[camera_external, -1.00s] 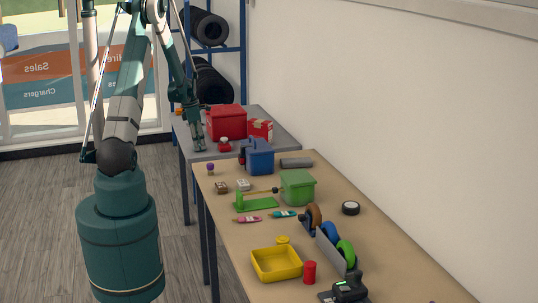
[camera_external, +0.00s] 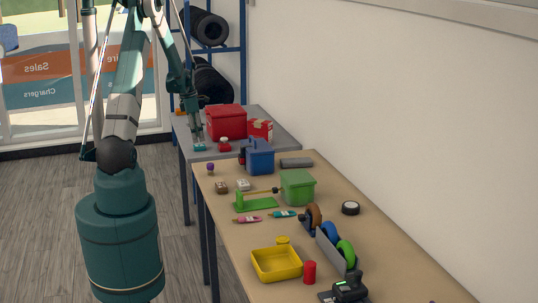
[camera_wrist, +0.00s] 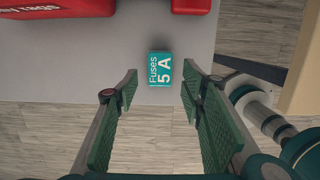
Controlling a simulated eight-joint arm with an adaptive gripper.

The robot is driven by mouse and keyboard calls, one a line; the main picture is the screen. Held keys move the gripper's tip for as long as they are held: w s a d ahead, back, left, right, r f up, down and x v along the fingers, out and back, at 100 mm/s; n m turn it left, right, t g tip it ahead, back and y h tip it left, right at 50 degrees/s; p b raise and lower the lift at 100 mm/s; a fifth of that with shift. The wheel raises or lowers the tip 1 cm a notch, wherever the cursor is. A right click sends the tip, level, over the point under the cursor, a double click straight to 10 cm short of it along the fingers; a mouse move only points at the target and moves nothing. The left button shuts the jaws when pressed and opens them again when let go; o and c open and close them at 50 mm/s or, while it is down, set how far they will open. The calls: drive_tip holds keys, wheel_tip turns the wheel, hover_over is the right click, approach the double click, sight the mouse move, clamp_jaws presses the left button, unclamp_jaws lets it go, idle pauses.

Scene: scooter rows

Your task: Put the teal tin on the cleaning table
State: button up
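The teal tin (camera_external: 200,147) sits on the grey table (camera_external: 180,128) at the back, near its front left edge. In the wrist view the tin (camera_wrist: 160,69) shows a white "Fuses 5 A" label and lies on the grey top, close to the edge. My gripper (camera_external: 197,137) is just above the tin. In the wrist view my gripper (camera_wrist: 158,92) is open, its two green fingers on either side of the tin with gaps, and nothing is held.
A red box (camera_external: 226,122) and a small red item (camera_external: 224,145) stand on the grey table close to the tin. A blue caddy (camera_external: 259,157), a green bin (camera_external: 298,187) and a yellow tray (camera_external: 276,265) stand on the wooden table (camera_external: 390,255) in front.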

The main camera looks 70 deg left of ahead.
sight(196, 145)
wheel_tip(196, 145, up, 8)
drive_tip(key=s, duration=0.1)
drive_tip(key=shift+f, duration=0.15)
idle(0.7)
idle(0.3)
